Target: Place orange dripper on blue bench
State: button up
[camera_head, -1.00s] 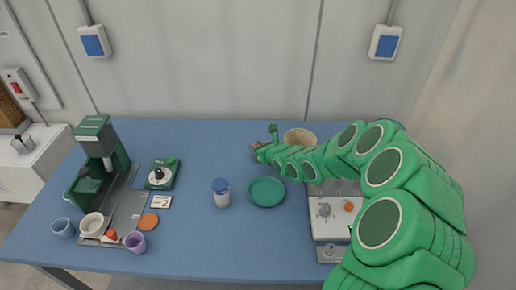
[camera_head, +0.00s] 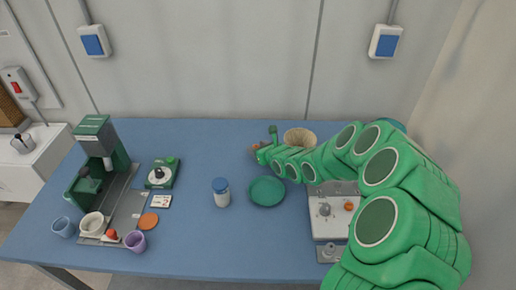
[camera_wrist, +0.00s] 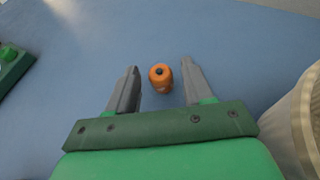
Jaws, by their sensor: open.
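A small orange piece with a dark round spot on top, which looks like the orange dripper (camera_wrist: 160,77), shows in the wrist view. It appears to be on the blue bench (camera_wrist: 215,35), between the fingers of my gripper (camera_wrist: 160,80). The fingers are open, with a gap visible on both sides of it. In the head view my gripper (camera_head: 264,151) points left over the back middle of the blue bench (camera_head: 200,255). The orange piece is mostly hidden or too small to make out there.
A pale round container (camera_head: 300,137) stands close to the gripper; its side shows in the wrist view (camera_wrist: 308,120). A green saucer (camera_head: 267,191), a blue-lidded jar (camera_head: 221,192) and a white machine (camera_head: 330,222) are nearer the front. The back middle-left of the bench is clear.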

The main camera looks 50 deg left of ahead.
jog(key=v, duration=1.2)
jog(key=shift+r, duration=0.15)
dwell(0.3)
